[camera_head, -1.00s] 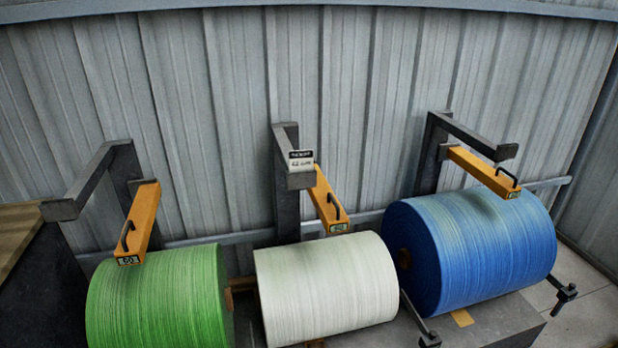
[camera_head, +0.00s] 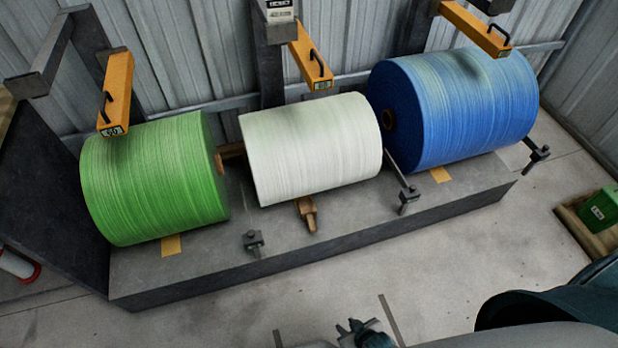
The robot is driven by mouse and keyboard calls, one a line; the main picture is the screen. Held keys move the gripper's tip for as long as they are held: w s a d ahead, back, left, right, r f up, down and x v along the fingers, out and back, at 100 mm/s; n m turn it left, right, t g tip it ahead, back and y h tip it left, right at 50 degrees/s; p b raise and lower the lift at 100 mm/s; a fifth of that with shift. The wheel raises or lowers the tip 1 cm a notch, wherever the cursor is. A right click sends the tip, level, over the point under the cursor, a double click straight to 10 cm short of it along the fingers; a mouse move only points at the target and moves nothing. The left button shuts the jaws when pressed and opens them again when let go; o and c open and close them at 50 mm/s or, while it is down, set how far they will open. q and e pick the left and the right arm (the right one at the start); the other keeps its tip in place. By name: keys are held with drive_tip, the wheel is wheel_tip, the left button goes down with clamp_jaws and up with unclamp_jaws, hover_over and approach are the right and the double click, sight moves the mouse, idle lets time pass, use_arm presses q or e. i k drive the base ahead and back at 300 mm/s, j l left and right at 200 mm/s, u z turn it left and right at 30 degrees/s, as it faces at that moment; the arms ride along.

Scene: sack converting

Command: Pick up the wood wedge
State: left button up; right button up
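The wood wedge (camera_head: 308,214) is a small brown block on the dark grey plinth. It sits at the front foot of the white roll (camera_head: 312,150), which hides its back part. My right gripper (camera_head: 352,328) is a small dark shape at the bottom edge, on the near side of the plinth and well apart from the wedge. It is partly cut off, and its opening cannot be made out. My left gripper is not in view.
A green roll (camera_head: 150,180) and a blue roll (camera_head: 455,108) flank the white one. Yellow arms hang above the rolls. Dark brackets (camera_head: 253,241) and (camera_head: 408,198) stand along the plinth (camera_head: 200,276). A green container (camera_head: 600,210) is at the right. Concrete floor in front is mostly clear.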

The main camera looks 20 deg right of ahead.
sight(308, 211)
drive_tip(key=i+j, duration=0.1)
drive_tip(key=j, duration=0.3)
drive_tip(key=i+j, duration=0.1)
drive_tip(key=j, duration=0.3)
drive_tip(key=i+j, duration=0.1)
drive_tip(key=j, duration=0.3)
drive_tip(key=j+z, duration=0.1)
drive_tip(key=z, duration=2.1)
